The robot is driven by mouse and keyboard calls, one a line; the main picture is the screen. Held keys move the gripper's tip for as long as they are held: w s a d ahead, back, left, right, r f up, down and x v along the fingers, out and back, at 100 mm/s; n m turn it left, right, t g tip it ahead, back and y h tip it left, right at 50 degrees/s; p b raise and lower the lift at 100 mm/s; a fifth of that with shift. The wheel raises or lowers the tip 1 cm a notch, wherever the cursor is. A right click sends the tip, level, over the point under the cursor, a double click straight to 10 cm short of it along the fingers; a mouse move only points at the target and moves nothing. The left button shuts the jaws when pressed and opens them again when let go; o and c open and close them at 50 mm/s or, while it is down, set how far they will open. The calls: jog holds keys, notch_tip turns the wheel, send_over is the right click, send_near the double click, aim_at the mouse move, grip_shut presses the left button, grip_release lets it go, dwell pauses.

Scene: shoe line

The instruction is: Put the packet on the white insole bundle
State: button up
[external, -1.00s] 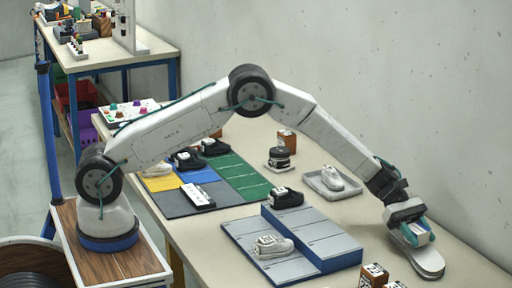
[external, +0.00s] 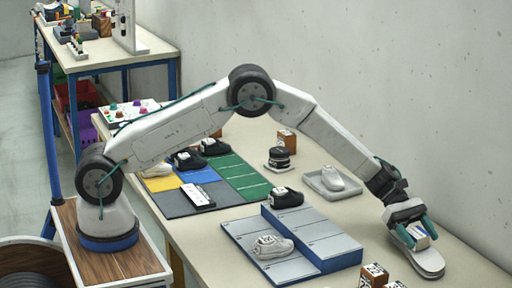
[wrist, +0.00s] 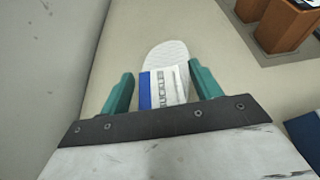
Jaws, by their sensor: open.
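The white insole bundle (external: 430,267) lies flat on the table at the lower right; its rounded end also shows in the wrist view (wrist: 168,54). The white and blue packet (wrist: 172,88) lies over the bundle, with dark print on its white part. It also shows in the external view (external: 421,238). My gripper (wrist: 157,85) is open, with a teal finger on each side of the packet and gaps between fingers and packet. In the external view my gripper (external: 416,236) points down over the bundle. The near end of the packet is hidden by the gripper body.
Brown blocks (external: 374,274) stand left of the bundle, and they show at the upper right of the wrist view (wrist: 289,25). A grey tray with a pale shoe (external: 333,178) lies farther back. A wall runs along the right side. Bare table surrounds the bundle.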

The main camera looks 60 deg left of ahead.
jog(key=v, duration=1.1)
jog(key=shift+a+r, duration=0.2)
jog(key=shift+a, duration=0.15)
jog(key=s+a+r+m+y, duration=0.2)
jog(key=s+a+r+m, duration=0.1)
jog(key=s+a+r, duration=0.4)
jog(key=s+a+r+m+y, duration=0.2)
jog(key=s+a+r+m, duration=0.15)
jog(key=s+r, duration=0.4)
jog(key=s+a+r+m+y, duration=0.2)
jog(key=s+a+r+m, duration=0.25)
jog(key=s, duration=0.55)
jog(key=s+a+m+y, duration=0.2)
jog(key=s+a, duration=0.3)
jog(key=s, duration=0.3)
jog(key=s+a+f+m+y, duration=0.1)
jog(key=s+a+m+y, duration=0.1)
jog(key=s+a, duration=0.4)
jog(key=s+a+f+m+t+y, duration=0.1)
jog(key=s+a+m+y, duration=0.2)
jog(key=s, duration=0.9)
jog(key=a, duration=0.3)
jog(key=shift+f, duration=0.25)
